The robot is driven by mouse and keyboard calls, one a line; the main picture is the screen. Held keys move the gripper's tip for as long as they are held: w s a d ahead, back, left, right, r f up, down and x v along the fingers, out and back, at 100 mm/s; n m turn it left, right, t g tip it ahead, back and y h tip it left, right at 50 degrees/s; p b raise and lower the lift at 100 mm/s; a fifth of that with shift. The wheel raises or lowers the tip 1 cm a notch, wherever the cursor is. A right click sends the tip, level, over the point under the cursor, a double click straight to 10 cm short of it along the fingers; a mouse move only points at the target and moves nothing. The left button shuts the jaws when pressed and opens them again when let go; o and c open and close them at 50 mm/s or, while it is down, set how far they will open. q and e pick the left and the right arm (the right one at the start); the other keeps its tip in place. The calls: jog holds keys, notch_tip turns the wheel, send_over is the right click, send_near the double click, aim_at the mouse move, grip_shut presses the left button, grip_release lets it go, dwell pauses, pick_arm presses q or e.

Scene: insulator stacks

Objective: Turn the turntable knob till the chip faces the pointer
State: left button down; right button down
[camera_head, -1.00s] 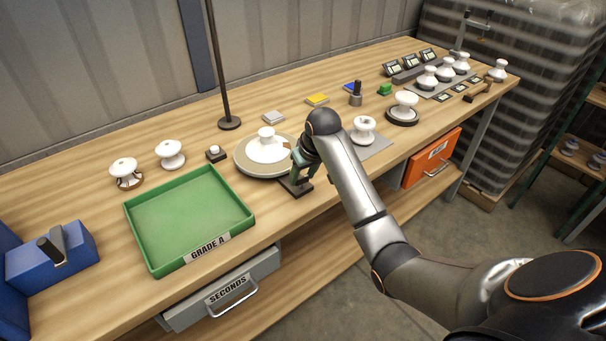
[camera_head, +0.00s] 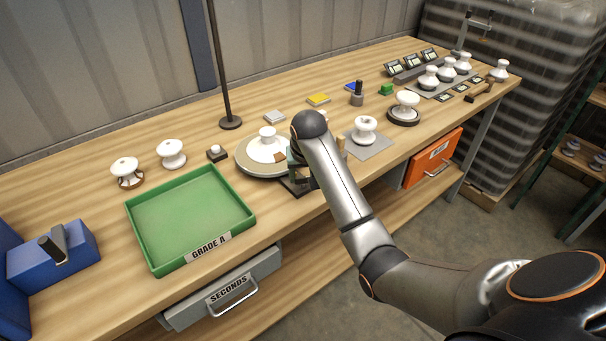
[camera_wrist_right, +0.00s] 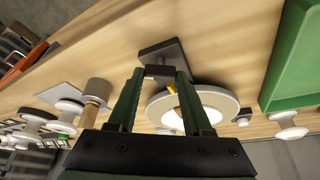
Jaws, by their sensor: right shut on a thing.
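The turntable (camera_head: 246,166) is a round disc near the bench's front edge, with a white insulator (camera_head: 268,138) on it. A brown patch, apparently the chip (camera_head: 280,157), shows on the insulator's right front. My right gripper (camera_wrist_right: 160,74) is shut on the dark knob between its green fingertips, above a dark base plate (camera_wrist_right: 150,50) beside the turntable. In the head view my wrist mostly hides the knob and gripper. A small yellow piece (camera_wrist_right: 172,88), perhaps the pointer, shows by the right fingertip in the wrist view. My left gripper is not in view.
A green Grade A tray (camera_head: 150,248) stands left of the turntable. A grey pad (camera_head: 378,148) with a white insulator (camera_head: 364,128) is to the right. A thin dark post (camera_head: 222,80) rises behind. Coloured blocks lie farther back.

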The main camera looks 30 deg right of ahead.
jog(key=shift+c, duration=1.6)
grip_release()
jog(key=shift+r, duration=0.1)
jog(key=v, duration=1.2)
jog(key=shift+r, duration=0.15)
jog(key=shift+s, duration=0.15)
